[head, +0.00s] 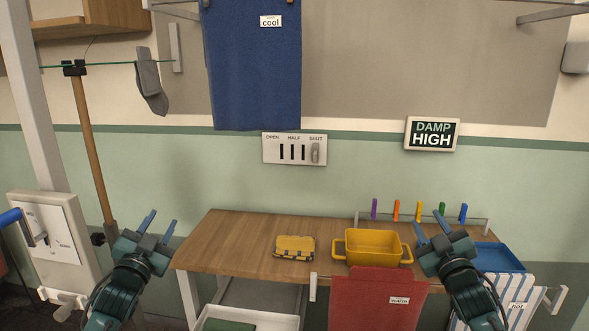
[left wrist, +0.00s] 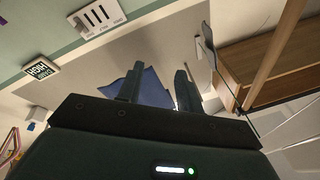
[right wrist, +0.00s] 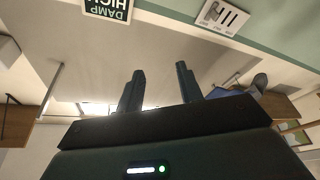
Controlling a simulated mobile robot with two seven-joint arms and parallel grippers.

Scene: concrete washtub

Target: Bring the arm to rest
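My left gripper (head: 158,226) is raised at the left of the table in the head view, its two blue fingers pointing up and apart. In the left wrist view the left gripper (left wrist: 158,88) is open, with nothing between its fingers. My right gripper (head: 434,231) is raised in front of the right part of the table, near the yellow basket (head: 374,247). In the right wrist view the right gripper (right wrist: 160,90) is also open and empty. Both arms come up from the bottom of the head view.
Several coloured pegs (head: 397,210) stand on a rail. Red (head: 372,300) and striped (head: 515,297) cloths hang in front. A wooden pole (head: 90,150) stands near my left gripper.

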